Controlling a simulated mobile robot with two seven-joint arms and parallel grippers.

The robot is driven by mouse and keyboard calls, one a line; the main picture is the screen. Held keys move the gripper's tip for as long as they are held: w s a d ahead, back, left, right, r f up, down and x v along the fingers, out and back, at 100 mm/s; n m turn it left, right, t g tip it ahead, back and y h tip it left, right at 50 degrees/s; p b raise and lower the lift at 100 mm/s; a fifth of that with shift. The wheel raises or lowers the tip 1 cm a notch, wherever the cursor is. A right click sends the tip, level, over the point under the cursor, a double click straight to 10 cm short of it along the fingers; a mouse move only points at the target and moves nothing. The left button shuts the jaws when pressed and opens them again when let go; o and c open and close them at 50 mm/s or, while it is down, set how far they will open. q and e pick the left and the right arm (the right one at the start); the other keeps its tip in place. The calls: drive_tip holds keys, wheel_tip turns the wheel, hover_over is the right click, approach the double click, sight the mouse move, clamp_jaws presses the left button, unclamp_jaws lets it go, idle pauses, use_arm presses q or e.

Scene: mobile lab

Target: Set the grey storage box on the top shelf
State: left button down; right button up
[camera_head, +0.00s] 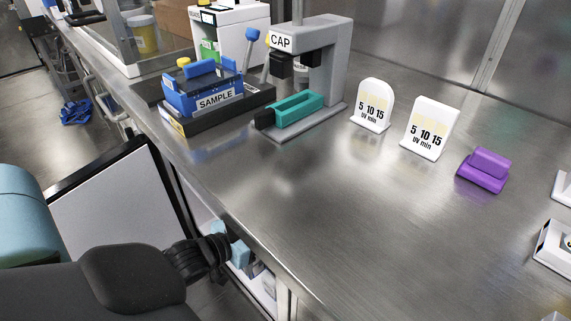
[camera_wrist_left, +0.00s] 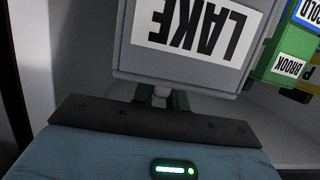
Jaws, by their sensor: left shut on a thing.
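The grey storage box (camera_wrist_left: 190,65) fills the upper middle of the left wrist view, with a white label reading LAKE that appears upside down. My left gripper (camera_wrist_left: 162,99) is shut on the small light knob on the box's near face. In the head view my left arm comes in from the left and reaches into the open cabinet (camera_head: 204,209) under the bench. The bench edge and my arm hide the box and the fingertips there. My right gripper is not in view.
A green box (camera_wrist_left: 264,62) labelled BROOK is close on the right of the grey box. The cabinet door (camera_head: 110,200) stands open on the left. The steel bench (camera_head: 330,190) above holds a capper (camera_head: 325,70), a blue sample rack (camera_head: 205,95), timer cards and a purple block (camera_head: 485,170).

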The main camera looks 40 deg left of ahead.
use_arm(q)
drive_tip(key=w, duration=0.4)
drive_tip(key=shift+d+b, duration=0.2)
drive_tip(key=shift+b, duration=0.15)
drive_tip(key=b+x, duration=0.1)
drive_tip(key=x, duration=0.1)
drive_tip(key=r+x, duration=0.1)
drive_tip(key=x, duration=0.1)
drive_tip(key=shift+w+b, duration=0.1)
drive_tip(key=shift+b, duration=0.3)
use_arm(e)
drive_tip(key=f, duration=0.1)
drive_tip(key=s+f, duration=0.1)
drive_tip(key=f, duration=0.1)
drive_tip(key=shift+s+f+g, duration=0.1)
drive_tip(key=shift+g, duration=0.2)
use_arm(q)
drive_tip(key=shift+f, duration=0.1)
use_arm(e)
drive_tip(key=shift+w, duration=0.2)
use_arm(q)
drive_tip(key=c, duration=1.4)
unclamp_jaws()
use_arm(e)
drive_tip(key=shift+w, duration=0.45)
